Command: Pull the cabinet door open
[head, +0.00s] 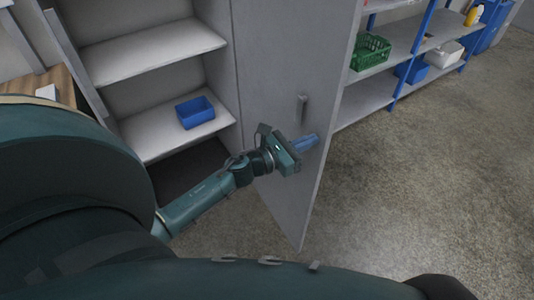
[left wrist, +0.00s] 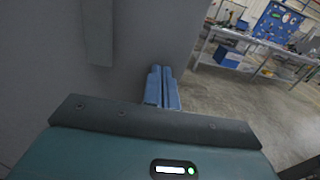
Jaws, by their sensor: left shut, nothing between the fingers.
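The grey cabinet door (head: 285,70) stands swung open, with the cabinet's inside showing to its left in the head view. Its upright bar handle (head: 301,108) is on the door's face near the free edge; the handle also shows at the top of the left wrist view (left wrist: 97,30). My left gripper (head: 312,141) is in front of the door, a little below the handle and off it. Its blue fingers (left wrist: 162,88) are together with nothing between them, near the door's edge. My right gripper is not in view.
The open cabinet has pale shelves (head: 150,50), one holding a blue bin (head: 195,112). Right of the door stands blue-framed shelving with a green basket (head: 370,52) and other bins. The floor (head: 430,180) to the right is clear.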

